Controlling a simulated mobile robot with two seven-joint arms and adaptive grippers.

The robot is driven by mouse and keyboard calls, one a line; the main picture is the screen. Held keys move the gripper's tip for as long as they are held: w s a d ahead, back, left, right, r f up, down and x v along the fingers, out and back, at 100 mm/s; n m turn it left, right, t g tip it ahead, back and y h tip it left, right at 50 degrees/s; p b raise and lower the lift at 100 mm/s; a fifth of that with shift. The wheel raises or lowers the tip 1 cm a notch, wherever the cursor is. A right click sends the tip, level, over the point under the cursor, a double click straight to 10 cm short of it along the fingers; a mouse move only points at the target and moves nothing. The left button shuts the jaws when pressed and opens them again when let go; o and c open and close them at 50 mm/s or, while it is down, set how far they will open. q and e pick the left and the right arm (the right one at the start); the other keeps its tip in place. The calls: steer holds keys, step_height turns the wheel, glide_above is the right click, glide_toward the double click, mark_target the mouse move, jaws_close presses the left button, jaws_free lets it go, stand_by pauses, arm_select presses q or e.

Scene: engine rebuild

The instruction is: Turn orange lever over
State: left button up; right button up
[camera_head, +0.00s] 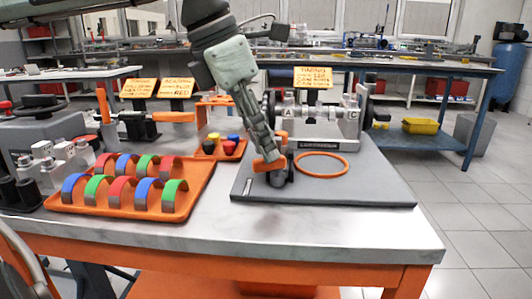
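An orange lever (267,165) sits on a dark round pivot at the left front of the grey base plate (400,193). An upright orange piece (284,141) shows just beside it; I cannot tell whether it is part of the lever. My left gripper (268,151) reaches down from the upper left, its fingers at the lever and hiding part of it. The fingers look close together, but whether they grip the lever is not clear. My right gripper is not in view.
An orange tray (130,211) with several coloured half-ring shells lies on the left. An orange ring (321,164) lies flat on the base plate, before the grey stand (322,130) marked A and C. The table's front strip (300,232) is clear.

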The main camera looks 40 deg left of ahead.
arm_select(q)
steer(key=shift+x, duration=0.95)
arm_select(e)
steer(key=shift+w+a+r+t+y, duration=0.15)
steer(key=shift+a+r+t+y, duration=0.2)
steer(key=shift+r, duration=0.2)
arm_select(q)
steer(key=shift+c, duration=0.4)
jaws_close()
steer(key=m+p, duration=0.2)
steer(key=shift+w+a+r+m+g+h, duration=0.1)
steer(key=shift+w+a+m+g+h, duration=0.1)
steer(key=shift+a+m+g+h, duration=0.15)
steer(key=m+p, duration=0.2)
steer(key=shift+w+m+g+h, duration=0.2)
steer(key=shift+m+g+h, duration=0.15)
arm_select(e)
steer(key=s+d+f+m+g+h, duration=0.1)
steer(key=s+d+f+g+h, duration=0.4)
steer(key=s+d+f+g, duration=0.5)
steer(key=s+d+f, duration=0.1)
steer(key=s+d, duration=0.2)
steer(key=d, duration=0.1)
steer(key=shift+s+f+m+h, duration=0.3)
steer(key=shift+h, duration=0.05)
